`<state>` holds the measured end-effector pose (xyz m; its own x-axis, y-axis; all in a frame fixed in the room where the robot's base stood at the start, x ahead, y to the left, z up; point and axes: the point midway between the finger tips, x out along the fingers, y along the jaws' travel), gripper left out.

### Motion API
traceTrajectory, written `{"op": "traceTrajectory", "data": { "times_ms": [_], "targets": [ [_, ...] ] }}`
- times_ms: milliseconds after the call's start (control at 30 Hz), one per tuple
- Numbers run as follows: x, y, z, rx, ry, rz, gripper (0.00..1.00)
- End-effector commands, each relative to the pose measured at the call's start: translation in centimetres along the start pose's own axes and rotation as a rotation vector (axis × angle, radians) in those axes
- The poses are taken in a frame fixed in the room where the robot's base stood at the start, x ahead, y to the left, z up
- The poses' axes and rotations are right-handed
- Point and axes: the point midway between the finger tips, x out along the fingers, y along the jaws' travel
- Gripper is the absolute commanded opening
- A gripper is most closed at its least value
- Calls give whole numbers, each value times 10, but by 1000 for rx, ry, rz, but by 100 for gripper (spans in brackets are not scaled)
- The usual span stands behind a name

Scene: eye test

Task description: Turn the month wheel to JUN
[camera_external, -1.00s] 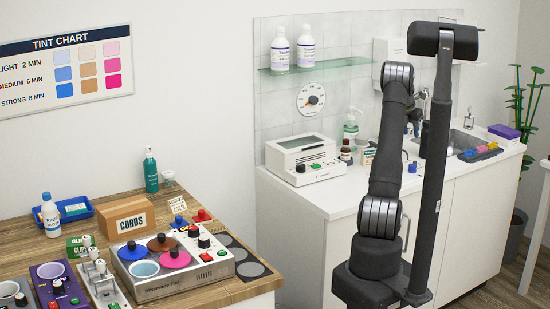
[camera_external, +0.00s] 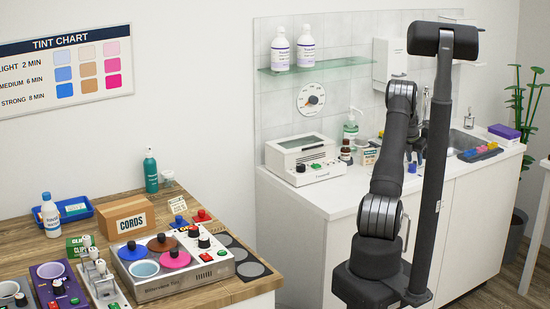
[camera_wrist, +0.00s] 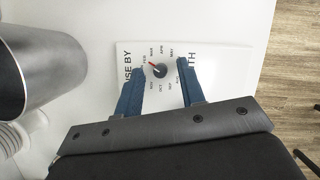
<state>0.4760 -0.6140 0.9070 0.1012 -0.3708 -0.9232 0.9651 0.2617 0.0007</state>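The month wheel's dark round knob (camera_wrist: 160,71) sits in the middle of a ring of printed months on a white card (camera_wrist: 225,62) marked USE BY, in the wrist view. Its red pointer points up and left, roughly between FEB and MAR. APR and MAY show at the top; OCT is at the bottom. I cannot read JUN; the right finger covers part of that side. My gripper (camera_wrist: 160,69) is open, with one blue finger on each side of the knob. Gaps show between knob and fingers. In the external view my arm mostly hides the gripper and wheel.
A metal cylinder (camera_wrist: 45,72) stands close to the left of the card in the wrist view. The wooden table (camera_external: 185,195) holds several other knobbed devices.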

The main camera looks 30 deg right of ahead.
Motion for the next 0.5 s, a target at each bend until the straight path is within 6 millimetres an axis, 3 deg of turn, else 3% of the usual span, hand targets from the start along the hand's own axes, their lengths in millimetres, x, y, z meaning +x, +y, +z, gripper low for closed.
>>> {"op": "traceTrajectory", "data": {
  "times_ms": [133,300,333,500],
  "targets": [
    [0,0,0,0,0,0,36],
    [0,0,0,0,0,0,3],
    [0,0,0,0,0,0,0],
    [0,0,0,3,0,-1,0]
  ]
}}
